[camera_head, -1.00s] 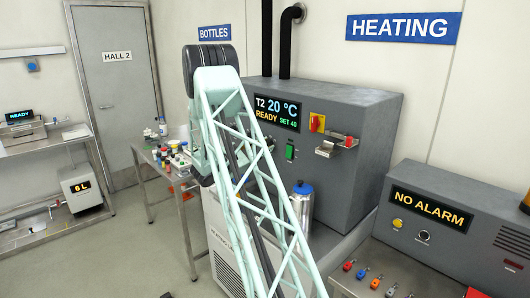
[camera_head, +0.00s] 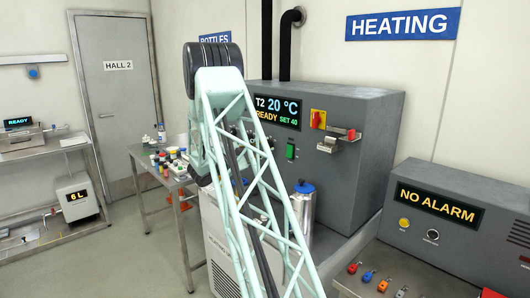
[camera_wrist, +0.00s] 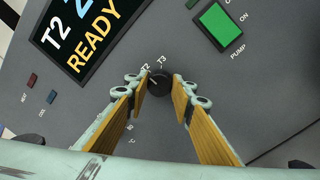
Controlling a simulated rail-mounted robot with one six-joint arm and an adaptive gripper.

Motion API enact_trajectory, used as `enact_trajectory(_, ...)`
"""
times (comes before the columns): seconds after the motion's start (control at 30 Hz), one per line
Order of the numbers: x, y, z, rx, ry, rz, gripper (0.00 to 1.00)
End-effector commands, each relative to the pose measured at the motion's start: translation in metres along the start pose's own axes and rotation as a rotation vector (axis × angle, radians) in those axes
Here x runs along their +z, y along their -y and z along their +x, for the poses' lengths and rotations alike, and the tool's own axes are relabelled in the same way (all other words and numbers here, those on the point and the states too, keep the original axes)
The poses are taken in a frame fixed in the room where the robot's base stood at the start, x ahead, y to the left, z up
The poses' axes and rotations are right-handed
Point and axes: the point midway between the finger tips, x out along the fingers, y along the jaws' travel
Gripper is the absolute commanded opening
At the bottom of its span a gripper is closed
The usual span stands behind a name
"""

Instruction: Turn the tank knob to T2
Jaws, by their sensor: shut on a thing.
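The black tank knob (camera_wrist: 159,82) sits on the grey heating unit's front panel, between my fingertips in the wrist view. Labels T2 and T3 are printed just beyond it, and a pale pointer mark on it seems to face T2. My gripper (camera_wrist: 162,88) is shut on the knob, one yellow-padded finger on each side. The unit's display (camera_head: 277,105) reads T2, 20 °C, READY, SET 40; part of it also shows in the wrist view (camera_wrist: 85,38). In the head view my arm hides the knob and gripper.
A green pump switch (camera_wrist: 220,25) is near the knob. A red-and-yellow switch (camera_head: 318,119) and a metal bracket (camera_head: 338,140) are on the heating unit. A blue-capped silver canister (camera_head: 303,208) stands in front. An alarm box (camera_head: 439,207) reads NO ALARM at right.

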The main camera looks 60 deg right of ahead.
Motion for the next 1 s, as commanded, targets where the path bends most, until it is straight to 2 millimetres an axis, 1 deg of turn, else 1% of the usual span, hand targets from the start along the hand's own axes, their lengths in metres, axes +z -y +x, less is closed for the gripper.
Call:
enact_trajectory(0.03,-0.0014,0.0025,-0.0004,-0.001,0.001,0.009,0.12)
enact_trajectory(0.3,-0.0010,0.0020,-0.0003,-0.001,0.003,0.042,0.12)
enact_trajectory(0.7,-0.0007,0.0015,-0.0003,-0.001,0.003,0.045,0.12)
enact_trajectory(0.73,-0.0006,0.0015,-0.0002,-0.001,0.003,0.045,0.23)
enact_trajectory(0.87,-0.0006,0.0012,-0.0002,-0.001,0.003,0.045,0.35)
enact_trajectory(1.0,-0.0004,0.0008,-0.0001,0.000,0.003,0.045,0.36)
